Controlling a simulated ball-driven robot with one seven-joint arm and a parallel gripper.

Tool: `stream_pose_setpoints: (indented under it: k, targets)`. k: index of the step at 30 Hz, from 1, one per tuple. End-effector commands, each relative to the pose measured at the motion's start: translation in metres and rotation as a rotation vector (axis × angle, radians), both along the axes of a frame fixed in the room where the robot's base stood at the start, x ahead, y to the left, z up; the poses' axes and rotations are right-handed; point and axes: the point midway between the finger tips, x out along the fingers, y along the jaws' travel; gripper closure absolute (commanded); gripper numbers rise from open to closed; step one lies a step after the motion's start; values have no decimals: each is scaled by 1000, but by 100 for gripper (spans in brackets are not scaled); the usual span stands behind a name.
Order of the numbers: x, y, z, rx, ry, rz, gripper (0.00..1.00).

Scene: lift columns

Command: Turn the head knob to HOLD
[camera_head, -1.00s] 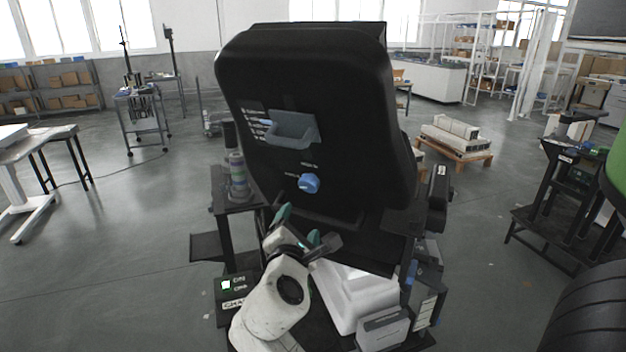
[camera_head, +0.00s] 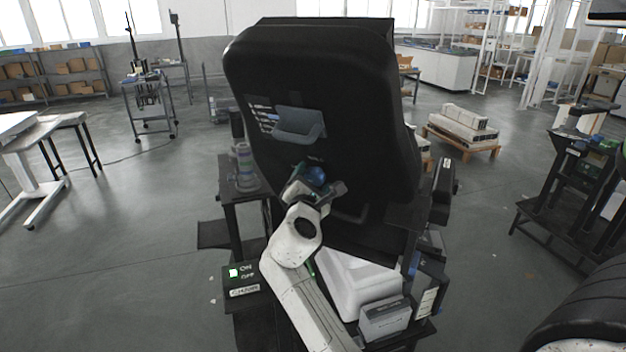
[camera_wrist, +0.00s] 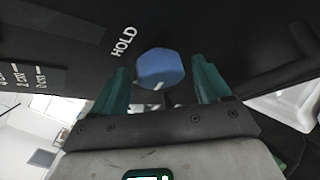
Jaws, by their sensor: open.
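The head knob (camera_head: 316,173) is blue and sits on the lower part of the large black head panel (camera_head: 350,130). In the wrist view the knob (camera_wrist: 160,66) shows a pale mark on its lower edge, and the white HOLD label (camera_wrist: 124,41) is at its upper left. The mark does not point at HOLD. My gripper (camera_wrist: 160,74) is open, with one green finger on each side of the knob. Gaps show between the fingers and the knob. In the head view my gripper (camera_head: 314,184) partly covers the knob.
A grey tray-like holder (camera_head: 298,124) projects from the panel above the knob. A grey-green cylinder (camera_head: 244,165) stands on a side shelf to the left. A white housing (camera_head: 350,290) lies below, right of my arm. An ON/OFF box (camera_head: 245,280) is at lower left.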

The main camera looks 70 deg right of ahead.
Motion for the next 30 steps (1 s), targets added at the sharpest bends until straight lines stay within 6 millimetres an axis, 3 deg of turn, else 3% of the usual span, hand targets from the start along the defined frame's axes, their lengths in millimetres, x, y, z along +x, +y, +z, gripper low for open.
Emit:
stream_pose_setpoints:
  k: [8, 25, 30]
  targets:
    - [0, -1, 0, 1, 0, 1, 23]
    - [0, -1, -1, 2, 0, -1, 78]
    - [0, -1, -2, 2, -6, 2, 78]
